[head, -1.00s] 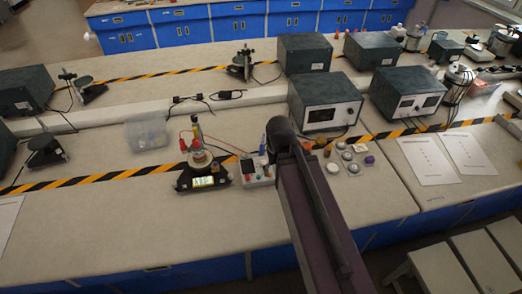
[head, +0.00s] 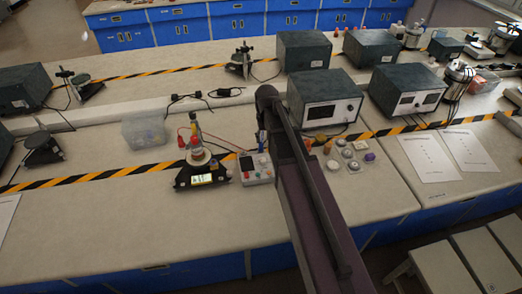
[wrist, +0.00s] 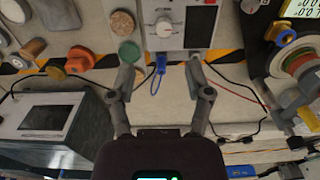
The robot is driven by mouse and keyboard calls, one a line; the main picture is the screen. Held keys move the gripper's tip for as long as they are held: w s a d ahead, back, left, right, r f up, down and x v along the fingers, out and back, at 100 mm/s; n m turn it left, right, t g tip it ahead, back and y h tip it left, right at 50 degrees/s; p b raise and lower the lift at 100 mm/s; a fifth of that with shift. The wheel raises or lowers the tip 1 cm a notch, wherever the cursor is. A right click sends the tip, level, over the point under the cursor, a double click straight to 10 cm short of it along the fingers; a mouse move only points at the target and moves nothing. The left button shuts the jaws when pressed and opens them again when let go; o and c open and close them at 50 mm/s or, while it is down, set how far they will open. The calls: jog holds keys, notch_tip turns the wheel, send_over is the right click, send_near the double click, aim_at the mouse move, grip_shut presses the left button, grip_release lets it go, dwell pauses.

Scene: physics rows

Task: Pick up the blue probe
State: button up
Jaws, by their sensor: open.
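The blue probe (wrist: 160,64) shows in the wrist view at the lower edge of a white meter box (wrist: 178,25), with a blue loop hanging below it. My gripper (wrist: 161,72) is open, and its two grey fingers stand on either side of the probe with clear gaps. I cannot tell how far above the probe the fingers are. In the head view the probe (head: 262,141) is a small blue upright shape beside my arm, and the meter box (head: 255,168) is below it. My arm hides the fingers there.
A lit scale with a spool and coloured parts (head: 201,174) stands left of the meter box. Knobs and discs (head: 346,153) lie to the right. A power supply (head: 325,100) stands behind them. Cables cross the bench.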

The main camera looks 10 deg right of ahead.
send_over(261, 143)
jog(key=f, duration=0.1)
jog(key=shift+b, duration=0.4)
jog(key=shift+f, duration=0.2)
notch_tip(261, 143, down, 8)
jog(key=b, duration=0.8)
jog(key=shift+f+b, duration=0.2)
jog(key=shift+b, duration=0.1)
jog(key=shift+w+f+b, duration=0.1)
jog(key=shift+f+b, duration=2.5)
grip_shut()
